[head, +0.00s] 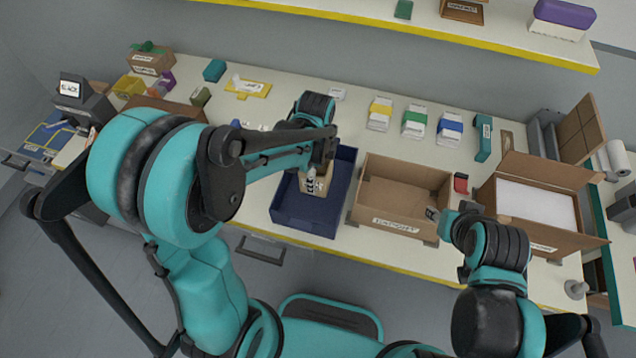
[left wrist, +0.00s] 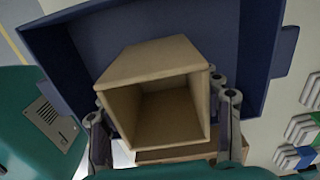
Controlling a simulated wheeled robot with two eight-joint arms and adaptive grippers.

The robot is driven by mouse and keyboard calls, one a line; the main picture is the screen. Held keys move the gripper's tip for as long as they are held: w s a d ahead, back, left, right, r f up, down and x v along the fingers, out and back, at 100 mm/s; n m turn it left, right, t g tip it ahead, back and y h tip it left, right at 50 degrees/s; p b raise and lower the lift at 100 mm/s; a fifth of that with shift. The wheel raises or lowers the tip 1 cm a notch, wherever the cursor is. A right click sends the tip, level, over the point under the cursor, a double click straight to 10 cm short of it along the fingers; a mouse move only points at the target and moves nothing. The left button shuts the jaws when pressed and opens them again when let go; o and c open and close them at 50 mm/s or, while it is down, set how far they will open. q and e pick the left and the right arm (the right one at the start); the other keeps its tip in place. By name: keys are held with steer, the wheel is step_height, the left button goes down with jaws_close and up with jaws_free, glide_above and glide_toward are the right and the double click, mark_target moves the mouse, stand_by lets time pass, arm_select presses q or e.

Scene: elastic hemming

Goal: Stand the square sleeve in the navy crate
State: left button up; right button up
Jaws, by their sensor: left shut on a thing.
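The square sleeve (head: 323,186) is a tan, open-ended square tube. My left gripper (head: 312,180) is shut on it, within the outline of the navy crate (head: 292,224) in the head view. The left wrist view shows the sleeve (left wrist: 152,64) with its open end toward the camera, between the two fingers of my left gripper (left wrist: 163,112). The navy crate (left wrist: 252,55) lies behind it there. Whether the sleeve touches the crate floor is hidden. My right gripper (head: 436,214) is at the front right corner of the cardboard box; its finger opening is too small to tell.
An open, empty-looking cardboard box (head: 398,222) stands right of the crate. A larger carton (head: 538,232) with white filling is farther right. Packs with yellow, green and blue bands (head: 415,121) stand behind. A shelf (head: 480,38) with a yellow edge overhangs the back.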

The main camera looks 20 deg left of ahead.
arm_select(q)
steer(key=shift+f+b, duration=0.5)
steer(key=shift+f, duration=1.25)
steer(key=shift+f, duration=0.1)
steer(key=o, duration=1.2)
